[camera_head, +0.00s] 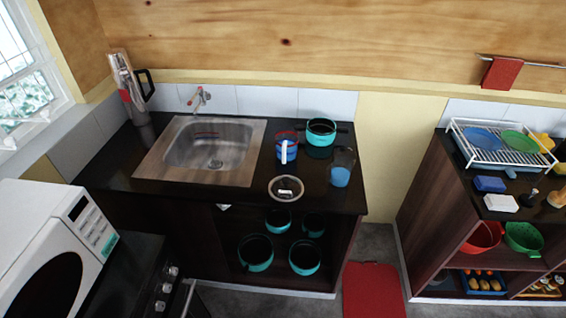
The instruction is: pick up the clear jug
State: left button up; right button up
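The clear jug (342,167) appears to be the see-through vessel near the right front corner of the dark counter (240,197). Its upper part is transparent and dark against the counter, and its lower part shows blue. It looks upright. A blue container (289,153) with a red rim and a white handle stands to its left. Neither of my grippers is in view.
A teal pot (321,132) stands behind the jug, and a round lid (286,188) lies front left of it. A red mat (373,290) lies on the floor.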

aim_at(287, 137)
jog(key=z, duration=0.5)
jog(key=i, duration=1)
jog(key=u, duration=0.55)
